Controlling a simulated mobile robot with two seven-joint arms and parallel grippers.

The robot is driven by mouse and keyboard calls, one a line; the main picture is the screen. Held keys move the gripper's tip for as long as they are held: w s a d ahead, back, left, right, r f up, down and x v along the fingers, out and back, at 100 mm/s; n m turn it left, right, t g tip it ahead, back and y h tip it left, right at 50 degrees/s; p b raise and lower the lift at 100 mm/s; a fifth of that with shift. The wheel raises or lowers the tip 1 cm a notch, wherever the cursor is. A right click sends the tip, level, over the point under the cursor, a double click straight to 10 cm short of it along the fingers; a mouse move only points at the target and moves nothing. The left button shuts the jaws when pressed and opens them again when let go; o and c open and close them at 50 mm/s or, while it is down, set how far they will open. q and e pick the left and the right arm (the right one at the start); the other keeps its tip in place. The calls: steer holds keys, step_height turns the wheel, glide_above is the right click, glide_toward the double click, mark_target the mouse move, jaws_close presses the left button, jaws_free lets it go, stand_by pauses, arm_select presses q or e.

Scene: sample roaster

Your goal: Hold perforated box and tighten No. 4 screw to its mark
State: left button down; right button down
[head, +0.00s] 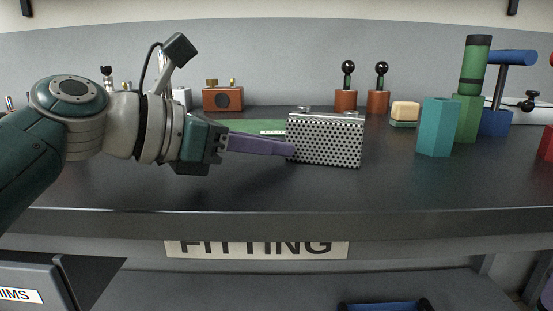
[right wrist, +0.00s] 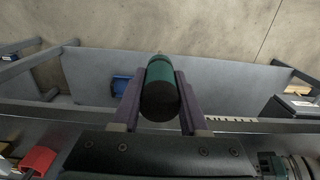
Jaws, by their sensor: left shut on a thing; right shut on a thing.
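The perforated box (head: 325,142) is a silvery metal box with dark holes, upright on the dark bench in the head view. Small metal parts show along its top edge; I cannot make out the No. 4 screw or its mark. My left gripper (head: 288,148) has its purple fingers shut on the box's left side. My right gripper (right wrist: 160,92) shows only in the right wrist view.
Right of the box stand an empty-looking teal block (head: 437,128), a green block (head: 466,120) holding a green-and-black handle, and a blue block (head: 495,123) with a T-handle. A sponge-like block (head: 405,112) and two knobbed orange stands sit behind. The bench front before the box is clear.

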arm_select(q)
steer(key=c, duration=1.5)
jaws_free()
steer(key=shift+c, duration=0.2)
steer(key=o, duration=1.5)
steer(key=shift+o, duration=0.2)
